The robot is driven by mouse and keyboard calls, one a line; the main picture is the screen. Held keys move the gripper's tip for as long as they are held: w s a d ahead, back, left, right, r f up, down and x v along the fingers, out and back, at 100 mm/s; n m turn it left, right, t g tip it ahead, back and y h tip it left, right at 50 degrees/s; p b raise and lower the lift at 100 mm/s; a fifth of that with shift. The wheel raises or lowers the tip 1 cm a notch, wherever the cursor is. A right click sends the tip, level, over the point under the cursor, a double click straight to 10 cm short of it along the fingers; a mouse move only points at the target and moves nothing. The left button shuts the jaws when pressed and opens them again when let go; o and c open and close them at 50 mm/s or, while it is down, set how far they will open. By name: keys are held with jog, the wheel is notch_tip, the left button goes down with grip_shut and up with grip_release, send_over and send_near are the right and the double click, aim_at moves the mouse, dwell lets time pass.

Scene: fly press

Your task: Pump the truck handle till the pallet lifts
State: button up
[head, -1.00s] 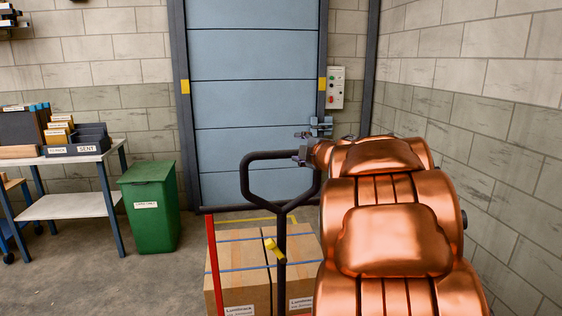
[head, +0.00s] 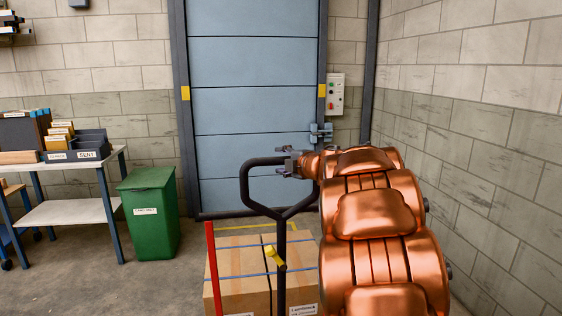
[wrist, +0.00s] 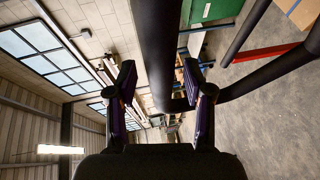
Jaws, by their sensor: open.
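The truck handle (head: 243,185) is a black loop on a forked stem, standing upright in front of the boxes in the head view. A yellow piece (head: 274,256) sits on its stem. My gripper (head: 286,163) is at the top right of the loop. In the wrist view my gripper (wrist: 159,75) has its two fingers spread, with the black handle bar (wrist: 158,35) running between and beyond their tips. I cannot tell whether the fingers touch it. Cardboard boxes (head: 237,259) with blue straps stand behind the stem. The pallet under them is not visible.
A red post (head: 213,268) and a dark horizontal bar (head: 228,214) stand left of the handle. A green bin (head: 150,212) and a table with trays (head: 72,205) are at left. A blue door (head: 252,90) is behind. A block wall (head: 500,170) closes the right side.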

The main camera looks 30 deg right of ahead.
jog(key=shift+w, duration=0.4)
jog(key=shift+f, duration=0.1)
grip_shut()
dwell(0.4)
